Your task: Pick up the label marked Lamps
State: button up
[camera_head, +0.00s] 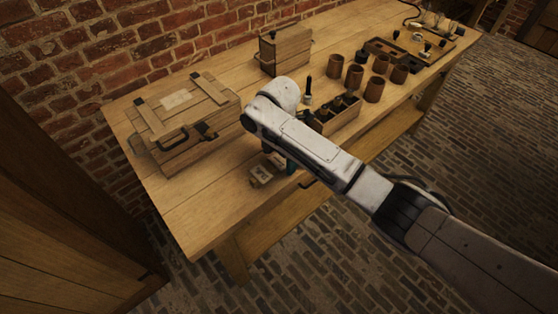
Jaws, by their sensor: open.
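A small pale wooden tag or block (261,175) lies on the workbench near its front edge, just left of my arm. Another small pale piece (276,160) lies beside it, partly covered by my arm. Marks on them are too small to read, so I cannot tell which one says Lamps. My white arm reaches in from the lower right, over the bench.
A large wooden case (185,120) stands on the workbench (215,205) at left. A smaller wooden box (286,50) stands behind. A divided wooden tray (338,118), several brown jars (374,90) and a dark tray (385,48) are to the right. The bench's front left is clear.

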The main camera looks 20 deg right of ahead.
jog(key=shift+c, duration=0.4)
jog(key=c, duration=1)
jog(key=shift+c, duration=0.2)
